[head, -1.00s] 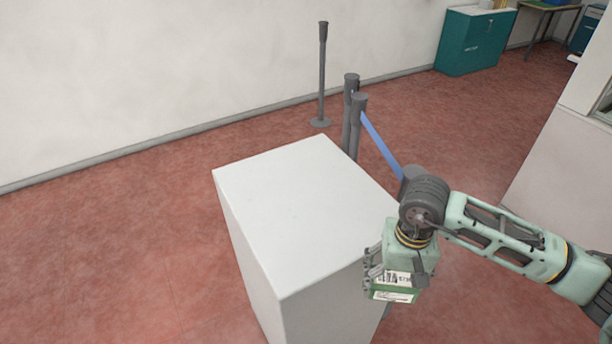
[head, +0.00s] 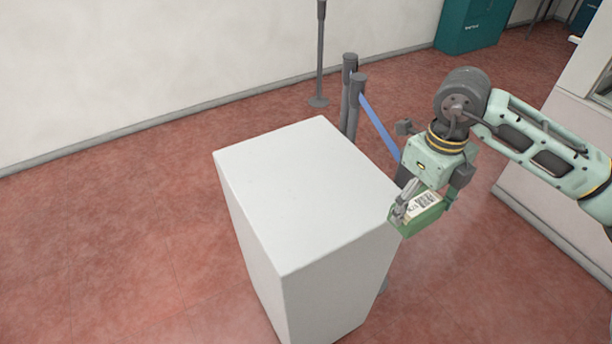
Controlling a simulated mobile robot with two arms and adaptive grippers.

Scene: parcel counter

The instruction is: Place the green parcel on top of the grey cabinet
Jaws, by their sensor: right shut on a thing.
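The green parcel (head: 428,218) has a white printed label on its upper face. My right gripper (head: 420,200) is shut on it and holds it tilted, beside the right corner of the cabinet top in the head view. I cannot tell whether the parcel touches the cabinet. The grey cabinet (head: 300,190) is a pale, box-shaped block with a flat, bare top. It stands in the middle of the picture. The gripper hides part of the parcel. My left gripper is not in view.
Dark barrier posts (head: 353,105) with a blue belt (head: 378,128) stand close behind the cabinet. Another post (head: 319,60) stands farther back by the wall. A teal cabinet (head: 470,25) is at the back right. The red floor (head: 110,230) to the left is clear.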

